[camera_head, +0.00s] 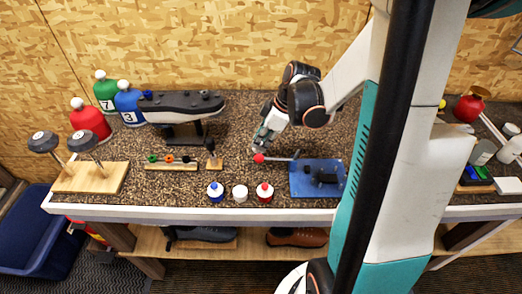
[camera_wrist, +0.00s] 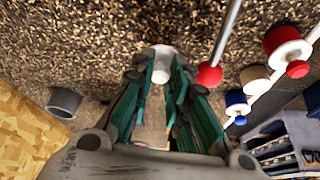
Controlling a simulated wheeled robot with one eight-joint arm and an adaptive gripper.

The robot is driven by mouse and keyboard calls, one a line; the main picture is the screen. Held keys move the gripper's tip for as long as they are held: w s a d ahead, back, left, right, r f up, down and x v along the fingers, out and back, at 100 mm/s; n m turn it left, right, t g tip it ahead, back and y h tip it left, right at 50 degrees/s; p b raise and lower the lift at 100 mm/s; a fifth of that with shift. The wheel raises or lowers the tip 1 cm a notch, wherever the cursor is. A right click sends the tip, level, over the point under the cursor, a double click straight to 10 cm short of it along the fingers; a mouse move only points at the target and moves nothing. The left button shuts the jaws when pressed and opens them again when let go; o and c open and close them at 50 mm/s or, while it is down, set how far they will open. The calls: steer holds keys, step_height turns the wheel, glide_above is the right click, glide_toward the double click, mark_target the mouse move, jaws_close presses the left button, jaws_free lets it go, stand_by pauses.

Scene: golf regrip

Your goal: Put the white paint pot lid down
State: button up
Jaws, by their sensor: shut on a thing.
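My gripper (camera_wrist: 161,75) is shut on the white paint pot lid (camera_wrist: 162,62), a small pale piece between the fingertips in the wrist view. In the head view my gripper (camera_head: 259,147) is low over the speckled bench, behind the red ball end of a rod; the lid cannot be made out there. Whether the lid touches the bench is unclear. The white paint pot (camera_head: 240,193) stands near the bench's front edge, between the blue-topped pot (camera_head: 215,191) and the red-topped pot (camera_head: 265,192). It also shows in the wrist view (camera_wrist: 255,78).
The red-ended rod (camera_head: 259,158) lies close to my gripper, beside a blue plate (camera_head: 318,180). A dark grey cup (camera_wrist: 65,102) shows in the wrist view.

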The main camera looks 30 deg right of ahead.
steer(key=shift+f+b, duration=0.6)
steer(key=shift+f, duration=1.45)
steer(key=shift+f, duration=0.15)
steer(key=o, duration=0.5)
steer(key=shift+c, duration=0.2)
steer(key=shift+r, duration=0.2)
steer(key=p+v, duration=0.3)
steer(key=v, duration=0.9)
